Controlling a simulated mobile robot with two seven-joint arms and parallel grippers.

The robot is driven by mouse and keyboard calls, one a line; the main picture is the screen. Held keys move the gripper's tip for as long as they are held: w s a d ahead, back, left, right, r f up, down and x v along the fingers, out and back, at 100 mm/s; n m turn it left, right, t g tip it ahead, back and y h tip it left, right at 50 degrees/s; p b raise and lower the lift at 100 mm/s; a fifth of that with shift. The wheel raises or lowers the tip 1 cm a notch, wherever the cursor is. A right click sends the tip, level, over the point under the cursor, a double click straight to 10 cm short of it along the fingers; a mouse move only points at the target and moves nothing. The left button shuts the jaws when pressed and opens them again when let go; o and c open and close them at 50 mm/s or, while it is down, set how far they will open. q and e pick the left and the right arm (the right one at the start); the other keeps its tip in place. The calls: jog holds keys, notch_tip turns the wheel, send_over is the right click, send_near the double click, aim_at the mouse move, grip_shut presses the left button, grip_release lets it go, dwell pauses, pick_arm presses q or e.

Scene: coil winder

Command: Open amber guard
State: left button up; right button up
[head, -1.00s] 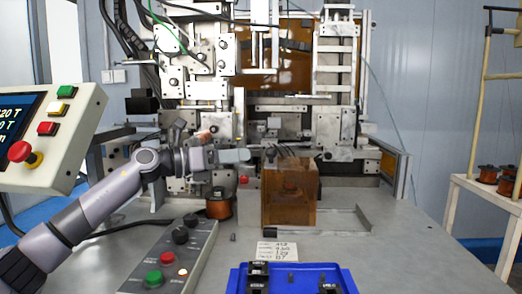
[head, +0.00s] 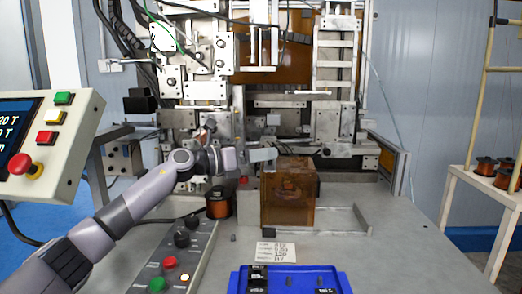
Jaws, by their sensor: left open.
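The amber guard (head: 290,203) is a see-through orange-brown box standing on the grey machine table, right of the picture's middle. It looks shut, with its contents only dimly visible through the walls. My left gripper (head: 268,157) reaches in from the left and is open, with its fingertips close to the guard's upper left edge. I cannot tell whether they touch it. My right gripper is not in view.
A copper coil (head: 218,203) stands left of the guard under my left forearm. A button box (head: 174,262), a paper label (head: 276,252) and a blue tray (head: 345,279) lie in front. A control panel (head: 58,140) is at left. The table right of the guard is mostly clear.

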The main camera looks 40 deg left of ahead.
aim_at(276, 166)
pick_arm(q)
grip_shut()
jog(key=shift+w+d, duration=0.15)
jog(key=shift+d, duration=0.05)
jog(key=d+p, duration=0.1)
jog(key=w+d+p, duration=0.1)
jog(key=shift+w+d+r, duration=0.15)
jog(key=shift+w+d, duration=0.15)
jog(key=shift+d, duration=0.05)
jog(key=shift+w+d, duration=0.1)
jog(key=shift+d, duration=0.05)
grip_release()
